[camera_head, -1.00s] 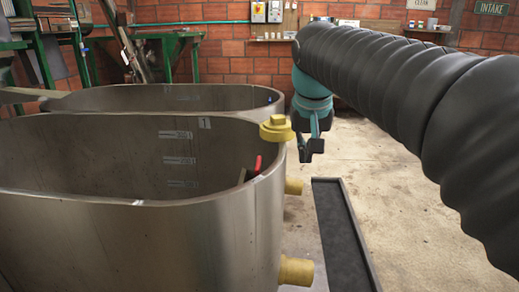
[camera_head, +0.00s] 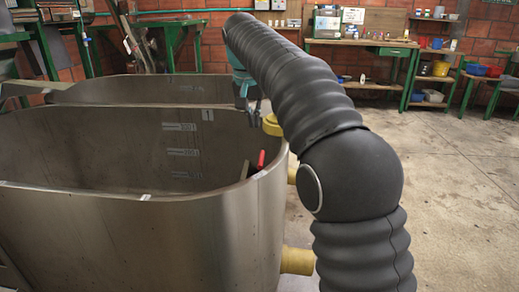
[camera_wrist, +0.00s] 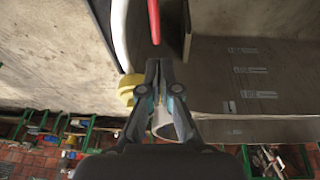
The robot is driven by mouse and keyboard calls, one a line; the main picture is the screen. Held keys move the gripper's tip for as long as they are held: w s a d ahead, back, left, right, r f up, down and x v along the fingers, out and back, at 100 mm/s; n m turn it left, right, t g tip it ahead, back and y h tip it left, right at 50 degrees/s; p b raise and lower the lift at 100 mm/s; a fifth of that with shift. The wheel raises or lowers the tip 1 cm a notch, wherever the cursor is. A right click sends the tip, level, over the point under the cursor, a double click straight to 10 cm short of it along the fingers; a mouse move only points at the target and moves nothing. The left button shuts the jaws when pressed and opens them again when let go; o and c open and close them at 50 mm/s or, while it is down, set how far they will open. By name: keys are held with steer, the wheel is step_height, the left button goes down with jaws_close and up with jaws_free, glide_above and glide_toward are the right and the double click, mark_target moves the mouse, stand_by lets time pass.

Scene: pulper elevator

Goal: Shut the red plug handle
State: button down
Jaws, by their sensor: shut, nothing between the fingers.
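The red plug handle (camera_head: 261,160) stands up inside the near metal tank (camera_head: 160,235), close to the wall at its right end. In the wrist view the red handle (camera_wrist: 154,20) lies beyond my fingertips, at the top of the picture, with a visible gap. The lower part of the handle is hidden by the tank wall.
A yellow pipe stub (camera_head: 296,261) sticks out low on the tank. A second tank (camera_head: 140,88) stands behind. Workbenches (camera_head: 362,48) line the back wall. The floor at right is clear.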

steer(key=b, duration=0.1)
glide_toward(260, 157)
steer(key=x, duration=0.5)
steer(key=shift+x, duration=0.9)
steer(key=shift+w, duration=0.1)
steer(key=shift+f+b, duration=1)
steer(key=shift+f, duration=0.85)
